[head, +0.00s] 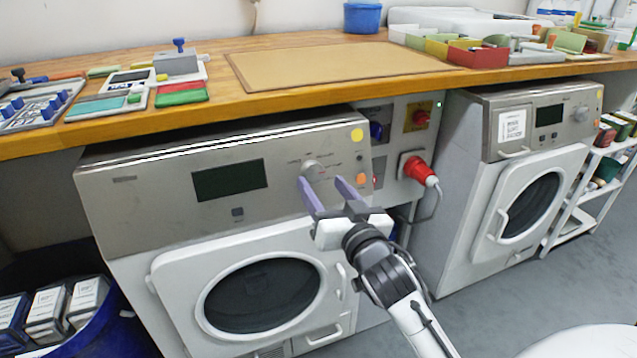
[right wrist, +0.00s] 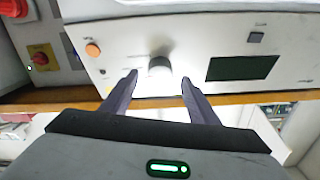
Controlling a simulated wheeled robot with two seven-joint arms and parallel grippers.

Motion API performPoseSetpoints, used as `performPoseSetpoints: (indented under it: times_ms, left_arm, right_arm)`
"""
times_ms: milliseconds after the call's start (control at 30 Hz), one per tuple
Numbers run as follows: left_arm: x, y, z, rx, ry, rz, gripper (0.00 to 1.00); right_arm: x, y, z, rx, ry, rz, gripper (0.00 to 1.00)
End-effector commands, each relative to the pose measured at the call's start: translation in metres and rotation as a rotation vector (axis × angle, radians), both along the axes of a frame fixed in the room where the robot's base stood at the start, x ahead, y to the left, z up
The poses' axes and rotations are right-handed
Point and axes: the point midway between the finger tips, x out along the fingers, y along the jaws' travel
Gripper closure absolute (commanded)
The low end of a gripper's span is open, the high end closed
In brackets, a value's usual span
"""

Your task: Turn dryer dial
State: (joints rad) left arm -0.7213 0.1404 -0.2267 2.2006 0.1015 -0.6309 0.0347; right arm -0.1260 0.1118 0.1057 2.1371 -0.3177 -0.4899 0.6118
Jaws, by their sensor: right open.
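The dryer (head: 130,200) on the left is a silver and white front-loading machine under the wooden counter. Its dial (head: 311,169) is a round silver knob on the control panel, right of the dark display (head: 230,179). My right gripper (head: 322,188) is open in front of the panel, its fingertips close to the dial. In the right wrist view the dial (right wrist: 160,67) stands between and slightly beyond the two open fingertips (right wrist: 158,76). I cannot tell whether either finger touches it. My left gripper is not in view.
A red plug (head: 420,170) sits in a wall socket right of the dryer. A second machine (head: 545,130) stands farther right. The counter (head: 290,95) overhangs just above the panel. A blue bin (head: 110,325) with boxes is at lower left. Grey floor is free at right.

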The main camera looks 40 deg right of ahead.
Motion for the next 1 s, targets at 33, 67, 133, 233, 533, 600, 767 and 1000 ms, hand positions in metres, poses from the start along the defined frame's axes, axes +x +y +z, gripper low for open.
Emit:
performPoseSetpoints:
  times_ms: [33,67,133,233,533,600,767,1000]
  left_arm:
    - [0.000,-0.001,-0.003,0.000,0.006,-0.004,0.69]
    - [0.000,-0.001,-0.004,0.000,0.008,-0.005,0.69]
    - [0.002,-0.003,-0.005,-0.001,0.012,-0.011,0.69]
    - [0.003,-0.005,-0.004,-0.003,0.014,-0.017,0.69]
    - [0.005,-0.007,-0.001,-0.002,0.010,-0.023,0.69]
    - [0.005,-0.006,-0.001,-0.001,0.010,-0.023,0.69]
    - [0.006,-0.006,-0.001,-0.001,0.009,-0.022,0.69]
    - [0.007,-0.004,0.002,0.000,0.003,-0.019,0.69]
  right_arm:
    - [0.009,-0.002,0.000,-0.003,-0.003,0.000,0.45]
    - [0.013,-0.003,0.000,-0.003,-0.001,0.000,0.45]
    - [0.021,-0.005,-0.001,-0.001,0.000,0.000,0.45]
    - [0.029,-0.007,-0.001,0.000,0.000,0.000,0.45]
    - [0.033,-0.008,-0.001,0.000,0.002,0.000,0.45]
    - [0.033,-0.008,-0.001,0.000,0.002,0.000,0.49]
    - [0.033,-0.008,-0.001,0.000,0.002,0.000,0.76]
    - [0.032,-0.008,0.000,-0.006,0.004,0.004,0.86]
